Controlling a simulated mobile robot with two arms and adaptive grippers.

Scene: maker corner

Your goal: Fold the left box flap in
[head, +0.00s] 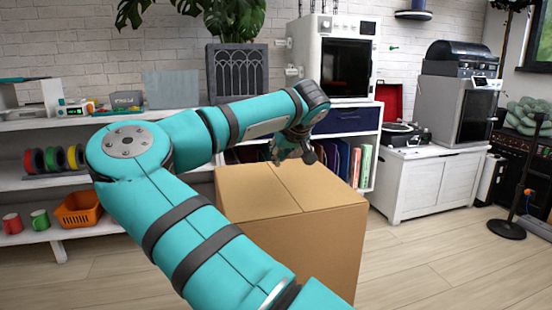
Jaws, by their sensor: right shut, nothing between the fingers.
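The brown cardboard box (312,238) stands in the middle of the head view. Its top looks flat, with a seam running from back to front between a left flap (245,193) and a right flap (318,185). Both flaps appear to lie level. My arm hides the box's lower left front. My right gripper (293,156) is at the back edge of the box top, near the seam. It is shut and empty, and I cannot tell whether it touches the cardboard. My left gripper is not in view.
White shelves with filament spools (52,159), mugs and an orange basket (79,209) stand at left. A shelf unit with a white machine (338,58) is behind the box. A white cabinet (430,187) and a black stand (507,228) are at right. Floor right of the box is clear.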

